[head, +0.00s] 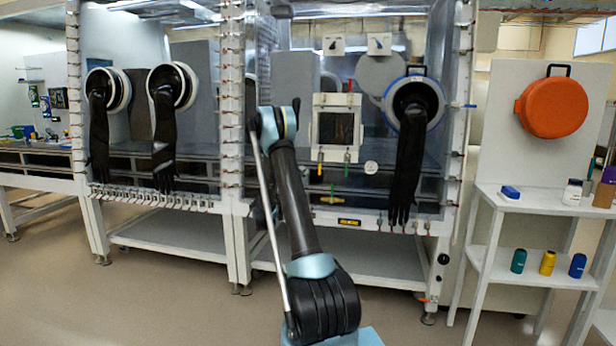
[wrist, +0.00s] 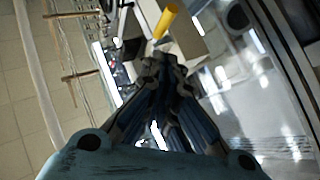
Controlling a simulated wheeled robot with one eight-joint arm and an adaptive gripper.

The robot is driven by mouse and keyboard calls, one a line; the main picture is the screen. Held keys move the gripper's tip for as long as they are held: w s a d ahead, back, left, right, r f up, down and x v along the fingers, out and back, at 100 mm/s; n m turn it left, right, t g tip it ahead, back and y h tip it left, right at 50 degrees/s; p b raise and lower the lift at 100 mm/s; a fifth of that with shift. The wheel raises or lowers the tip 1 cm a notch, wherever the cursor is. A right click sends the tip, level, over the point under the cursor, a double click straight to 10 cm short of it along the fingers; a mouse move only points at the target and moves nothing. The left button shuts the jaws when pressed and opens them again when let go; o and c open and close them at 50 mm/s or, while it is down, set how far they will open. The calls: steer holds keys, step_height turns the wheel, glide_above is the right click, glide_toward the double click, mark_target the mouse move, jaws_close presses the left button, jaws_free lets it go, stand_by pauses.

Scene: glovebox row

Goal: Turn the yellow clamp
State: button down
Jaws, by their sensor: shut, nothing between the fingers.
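The yellow clamp (head: 320,164) hangs upright at the lower left of the white-framed hatch on the glovebox front. A yellow bar (wrist: 166,22), likely this clamp, shows tilted in the wrist view, just beyond my fingertips; I cannot tell whether they touch it. My gripper (wrist: 163,62) is shut and empty, its fingers together. In the head view my arm rises in front of the glovebox, left of the hatch, and the gripper cannot be made out.
A green clamp (head: 347,161) hangs beside the yellow one. A blue-ringed glove port (head: 414,101) with a hanging black glove is to the right. A white shelf (head: 535,192) with bottles stands far right. Open floor (head: 180,300) lies at the front left.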

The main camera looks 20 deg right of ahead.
steer(key=w+f+v, duration=0.1)
steer(key=v, duration=0.8)
steer(key=shift+f, duration=0.35)
steer(key=s+d+r+n+g+y, duration=0.25)
steer(key=s+d+r+y, duration=0.25)
steer(key=s+d+r, duration=0.25)
steer(key=s+d+n+g+y, duration=0.1)
steer(key=s+n+y, duration=0.35)
steer(key=s, duration=0.95)
steer(key=s+a+f+n+y, duration=0.1)
steer(key=s+a+f+y, duration=0.3)
steer(key=s, duration=0.7)
steer(key=s+a+f+n+y, duration=0.2)
steer(key=s+a+f+y, duration=0.3)
steer(key=s, duration=0.6)
steer(key=s+a+f+n+g+y, duration=0.1)
steer(key=s+a+f+y, duration=0.4)
steer(key=s+a, duration=0.3)
steer(key=s, duration=0.3)
steer(key=shift+s+a+f+n, duration=0.15)
steer(key=shift+f+n, duration=0.15)
